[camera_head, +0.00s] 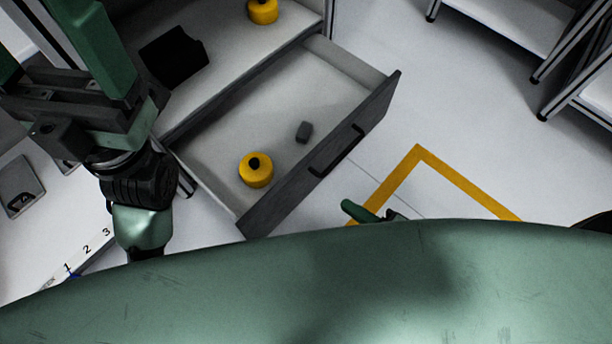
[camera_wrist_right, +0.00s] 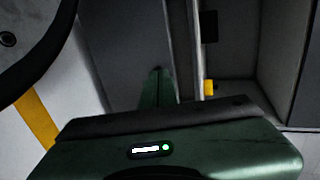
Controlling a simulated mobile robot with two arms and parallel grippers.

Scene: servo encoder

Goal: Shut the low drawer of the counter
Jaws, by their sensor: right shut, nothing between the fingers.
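The low drawer (camera_head: 218,186) of the counter (camera_head: 228,68) is pulled open, with its grey front panel (camera_head: 290,196) and dark bar handle (camera_head: 337,150) facing lower right. My right gripper (camera_head: 362,211) is in front of this panel, apart from it in the head view, and partly hidden by my green body. In the right wrist view its green fingers (camera_wrist_right: 157,90) are together and empty, pointing toward a grey panel. My left gripper (camera_head: 140,228) is at the left, beside the counter; its fingertips are mostly hidden.
A yellow cylinder (camera_head: 256,170) and a small grey block (camera_head: 304,131) lie in the drawer. Another yellow cylinder (camera_head: 263,11) and a black object (camera_head: 173,56) rest on the counter's upper surface. Yellow floor tape (camera_head: 465,180) lies right of the drawer. White shelving (camera_head: 520,20) stands upper right.

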